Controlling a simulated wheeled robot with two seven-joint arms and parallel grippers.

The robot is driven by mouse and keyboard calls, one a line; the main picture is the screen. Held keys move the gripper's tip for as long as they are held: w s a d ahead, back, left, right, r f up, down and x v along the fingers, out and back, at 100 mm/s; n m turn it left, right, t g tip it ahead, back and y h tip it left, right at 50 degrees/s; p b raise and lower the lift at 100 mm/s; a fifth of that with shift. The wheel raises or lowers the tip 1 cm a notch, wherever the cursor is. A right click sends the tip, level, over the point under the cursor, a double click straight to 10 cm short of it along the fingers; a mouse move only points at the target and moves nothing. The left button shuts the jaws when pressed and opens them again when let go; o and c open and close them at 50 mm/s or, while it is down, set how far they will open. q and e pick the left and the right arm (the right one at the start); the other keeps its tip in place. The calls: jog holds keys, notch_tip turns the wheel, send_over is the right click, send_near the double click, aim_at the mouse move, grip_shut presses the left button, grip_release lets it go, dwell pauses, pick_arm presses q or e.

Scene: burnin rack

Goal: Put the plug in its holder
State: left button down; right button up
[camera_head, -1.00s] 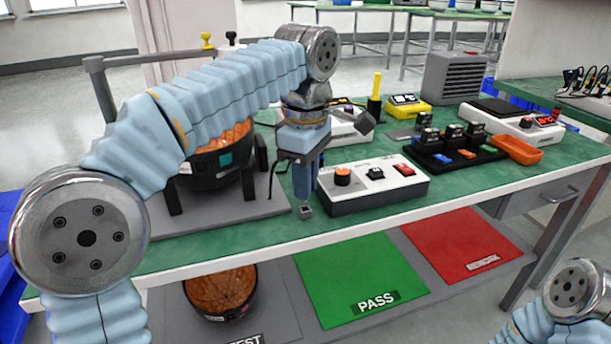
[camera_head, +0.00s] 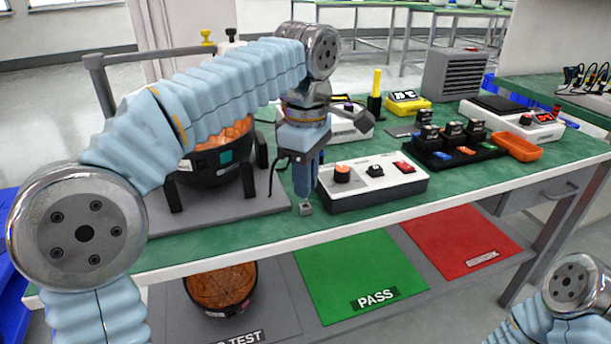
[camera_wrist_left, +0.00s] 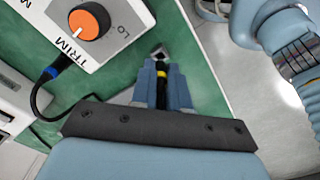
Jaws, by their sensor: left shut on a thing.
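My left gripper (camera_head: 305,190) points down at the front edge of the green bench, just left of the trim box (camera_head: 375,184). It is shut on the plug; in the left wrist view the plug (camera_wrist_left: 162,85) is dark with a yellow band, between the blue fingers (camera_wrist_left: 161,88). A small grey metal piece (camera_wrist_left: 159,53) shows just beyond the fingertips, and also below them in the head view (camera_head: 306,209). I cannot tell whether it is the plug's end or the holder. No holder is clearly identifiable. My right gripper is out of view.
The trim box with its orange knob (camera_wrist_left: 89,21) stands close beside the fingers. A black cable (camera_wrist_left: 48,75) runs from its side. A round device on legs (camera_head: 215,168) stands left. A black rack (camera_head: 455,153) and orange tray (camera_head: 516,150) stand right.

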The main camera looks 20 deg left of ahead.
pick_arm(q)
jog(key=shift+p, duration=0.5)
dwell(0.7)
jog(key=shift+f+b, duration=0.8)
jog(key=shift+f, duration=0.35)
jog(key=c, duration=1)
grip_release()
jog(key=shift+c, duration=0.2)
notch_tip(320, 180, up, 12)
jog(key=p, duration=0.4)
jog(key=shift+r, duration=0.95)
